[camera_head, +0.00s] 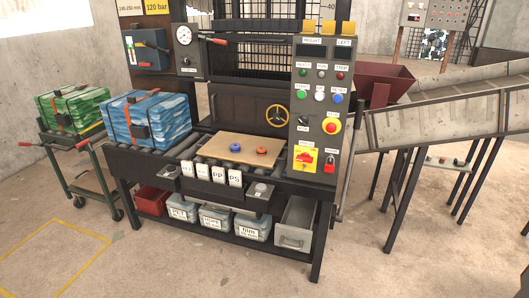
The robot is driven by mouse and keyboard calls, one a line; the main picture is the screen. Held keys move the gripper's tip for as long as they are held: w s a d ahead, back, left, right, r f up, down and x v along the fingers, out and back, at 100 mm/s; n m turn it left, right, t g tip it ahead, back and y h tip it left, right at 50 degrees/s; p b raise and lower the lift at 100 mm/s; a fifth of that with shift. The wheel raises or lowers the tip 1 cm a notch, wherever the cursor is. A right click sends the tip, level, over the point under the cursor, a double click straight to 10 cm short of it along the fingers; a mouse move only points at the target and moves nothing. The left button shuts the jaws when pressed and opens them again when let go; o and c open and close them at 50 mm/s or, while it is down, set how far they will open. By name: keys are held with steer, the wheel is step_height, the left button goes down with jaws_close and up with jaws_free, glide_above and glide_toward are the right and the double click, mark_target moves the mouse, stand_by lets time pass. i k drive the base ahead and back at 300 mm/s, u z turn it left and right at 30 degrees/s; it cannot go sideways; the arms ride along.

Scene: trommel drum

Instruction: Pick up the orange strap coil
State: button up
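A small orange-red ring, which looks like the orange strap coil (262,151), lies flat on a tan board (215,156). A similar small blue coil (234,148) lies on the board to its left, a short gap apart. The board rests on the roller bed (187,152) of the machine's bench, to the left of the control panel (316,115). My gripper is not in view.
White label cards (218,173) stand along the board's front edge. The upright control panel borders the board's right side. A blue strapped bale (150,119) sits left on the rollers. Bins (215,218) stand on the shelf below. The concrete floor (165,260) in front is clear.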

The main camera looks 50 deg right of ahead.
mark_target(261, 150)
steer(key=i, duration=0.95)
